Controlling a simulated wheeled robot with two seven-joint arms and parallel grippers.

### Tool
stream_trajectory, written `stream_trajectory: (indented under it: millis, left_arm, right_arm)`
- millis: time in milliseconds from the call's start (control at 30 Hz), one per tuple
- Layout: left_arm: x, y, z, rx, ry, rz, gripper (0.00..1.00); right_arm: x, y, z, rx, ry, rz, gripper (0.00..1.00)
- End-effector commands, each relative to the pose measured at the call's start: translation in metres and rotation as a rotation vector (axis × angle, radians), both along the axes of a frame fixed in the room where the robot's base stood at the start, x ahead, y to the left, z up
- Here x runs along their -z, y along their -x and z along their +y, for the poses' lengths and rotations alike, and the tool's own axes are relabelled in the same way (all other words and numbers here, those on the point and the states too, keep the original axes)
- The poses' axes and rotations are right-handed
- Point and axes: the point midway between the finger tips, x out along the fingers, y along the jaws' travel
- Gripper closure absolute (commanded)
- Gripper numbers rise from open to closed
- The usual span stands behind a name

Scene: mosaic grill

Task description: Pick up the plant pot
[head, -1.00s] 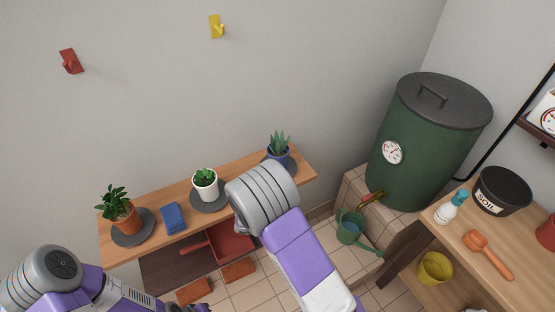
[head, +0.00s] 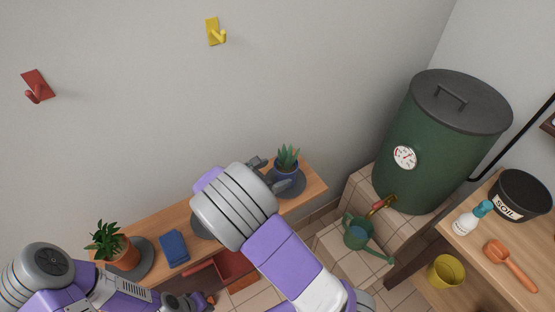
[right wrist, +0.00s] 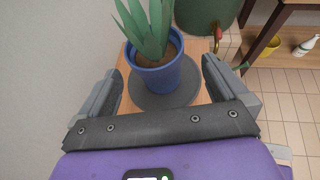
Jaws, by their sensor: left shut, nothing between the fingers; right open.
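A blue pot with a spiky green plant (head: 286,172) stands upright on a dark round saucer (head: 299,187) at the right end of the wooden shelf. In the right wrist view the blue pot (right wrist: 156,76) is just ahead of my right gripper (right wrist: 161,68), which is open, with one finger toward each side of the pot. My right gripper (head: 270,175) also shows beside the pot in the head view. A terracotta pot with a leafy plant (head: 124,254) stands at the shelf's left end. My arm hides the white pot. My left gripper (head: 203,301) is shut and empty, low at the left.
A blue folded cloth (head: 174,248) lies on the wooden shelf (head: 148,223). A green barrel (head: 430,150) and a watering can (head: 362,234) stand to the right. A workbench (head: 465,238) holds a soil bowl, a spray bottle and an orange scoop. Wall hooks are above.

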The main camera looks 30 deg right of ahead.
Motion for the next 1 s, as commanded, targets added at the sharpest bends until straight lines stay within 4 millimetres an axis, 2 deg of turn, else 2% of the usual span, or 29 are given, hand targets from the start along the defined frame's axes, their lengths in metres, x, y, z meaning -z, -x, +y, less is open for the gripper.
stream_trajectory:
  millis: [367,600,900,933,1000]
  left_arm:
    - [0.009,0.0,0.0,0.0,0.0,0.001,1.0]
    - [0.016,0.0,0.0,0.0,0.0,0.0,1.0]
    - [0.016,0.0,0.0,0.0,0.0,0.0,1.0]
    - [0.016,0.0,0.0,0.0,0.0,0.0,1.0]
    - [0.016,0.0,0.0,0.0,0.0,0.0,1.0]
  right_arm:
    - [0.02,-0.009,-0.03,0.003,0.0,0.001,0.0]
    - [0.038,-0.019,-0.057,0.003,0.0,0.0,0.0]
    - [0.039,-0.02,-0.062,0.0,0.0,0.0,0.0]
    - [0.039,-0.02,-0.062,0.0,0.0,0.0,0.02]
    - [0.039,-0.02,-0.062,0.0,-0.001,0.0,0.12]
